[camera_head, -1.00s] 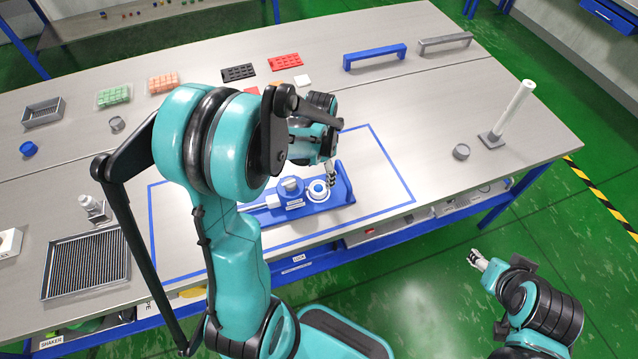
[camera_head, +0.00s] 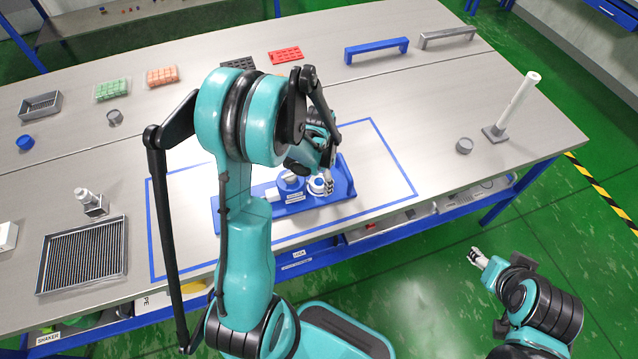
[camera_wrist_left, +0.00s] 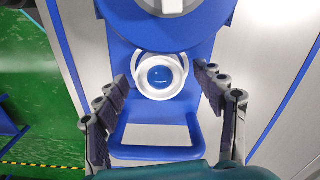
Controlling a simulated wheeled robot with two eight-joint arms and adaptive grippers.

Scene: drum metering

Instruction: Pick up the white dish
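In the left wrist view the dish (camera_wrist_left: 141,78) lies between the fingers of my left gripper (camera_wrist_left: 161,82), which are spread with gaps on both sides. In the head view my left gripper (camera_head: 329,182) hangs right at the dish and partly covers it. My right gripper (camera_head: 476,256) is low at the right, away from the table; its finger state is too small to tell.
A round blue part (camera_head: 289,183) stands directly left of the dish on the tray. A white post (camera_head: 516,105) and a grey cup (camera_head: 464,146) are at the right. A ribbed grey tray (camera_head: 82,257) lies at the left.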

